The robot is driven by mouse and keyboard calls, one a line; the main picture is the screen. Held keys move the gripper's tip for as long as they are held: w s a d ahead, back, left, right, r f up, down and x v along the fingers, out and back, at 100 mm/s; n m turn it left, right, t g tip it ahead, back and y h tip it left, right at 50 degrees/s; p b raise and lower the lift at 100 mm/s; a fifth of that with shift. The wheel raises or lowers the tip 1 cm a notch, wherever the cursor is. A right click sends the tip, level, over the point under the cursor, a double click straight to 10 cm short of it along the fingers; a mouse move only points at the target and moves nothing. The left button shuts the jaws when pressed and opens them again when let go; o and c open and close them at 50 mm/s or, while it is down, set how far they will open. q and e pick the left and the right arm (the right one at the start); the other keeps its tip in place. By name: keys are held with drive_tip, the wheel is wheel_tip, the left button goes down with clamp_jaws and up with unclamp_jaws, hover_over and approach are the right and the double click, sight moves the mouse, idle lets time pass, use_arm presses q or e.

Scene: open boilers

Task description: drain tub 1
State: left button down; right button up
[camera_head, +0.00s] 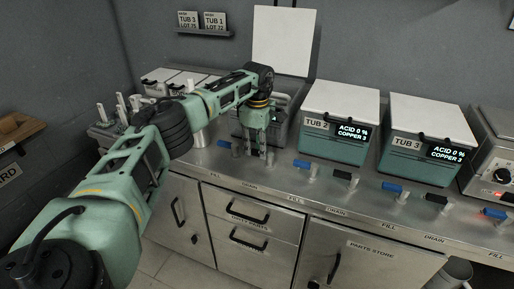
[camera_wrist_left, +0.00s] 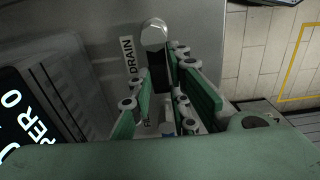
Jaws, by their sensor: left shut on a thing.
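Tub 1 (camera_head: 240,130) stands on the steel counter with its white lid (camera_head: 282,40) raised upright. My left gripper (camera_head: 257,157) points down at the counter edge in front of tub 1. In the left wrist view its green-padded fingers (camera_wrist_left: 172,85) are shut on the black drain handle (camera_wrist_left: 157,75), beside the DRAIN label (camera_wrist_left: 128,62). The handle's round silver stem (camera_wrist_left: 154,33) shows past the fingertips. My right gripper is not in view.
A blue fill handle (camera_head: 225,144) is just left of my gripper. Closed tub 2 (camera_head: 334,120) and tub 3 (camera_head: 428,140) stand to the right, with blue and black handles along the counter edge. Cabinets (camera_head: 250,222) are below. A wall shelf (camera_head: 205,33) holds tub cards.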

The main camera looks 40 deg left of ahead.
sight(258, 151)
use_arm(q)
drive_tip(key=shift+w+r, duration=0.2)
drive_tip(key=shift+r, duration=0.05)
drive_tip(key=c, duration=1.7)
unclamp_jaws()
drive_tip(key=shift+f, duration=0.2)
wheel_tip(258, 151, up, 12)
